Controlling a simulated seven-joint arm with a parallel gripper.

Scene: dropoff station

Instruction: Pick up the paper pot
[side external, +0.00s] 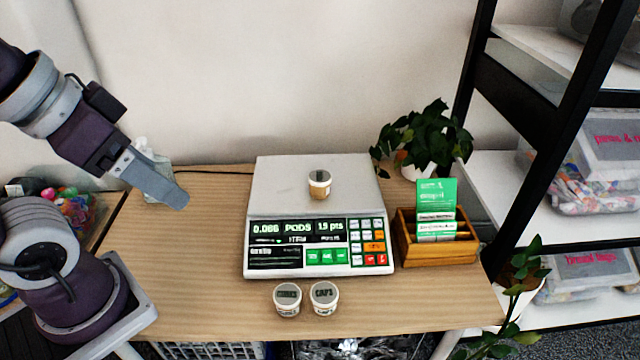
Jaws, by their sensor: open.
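A small pale paper pot (320,184) with a tan band and a dark mark on top stands upright on the scale's grey plate (285,185). Two similar white pots stand side by side on the table in front of the scale; the left one (287,299) has unclear dark lettering on its lid, and the right one (324,298) reads "CAPS". My gripper (176,196) is open and empty, above the left part of the table. It is well left of the scale and apart from every pot. Its fingers overlap in this view, so the gap between them is hidden.
The scale's display and keypad (318,245) face front. A wooden box (436,247) with green and white cards stands right of it, a potted plant (425,140) behind. Black-framed shelves (560,130) rise at the right. The table's (190,290) front left is clear.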

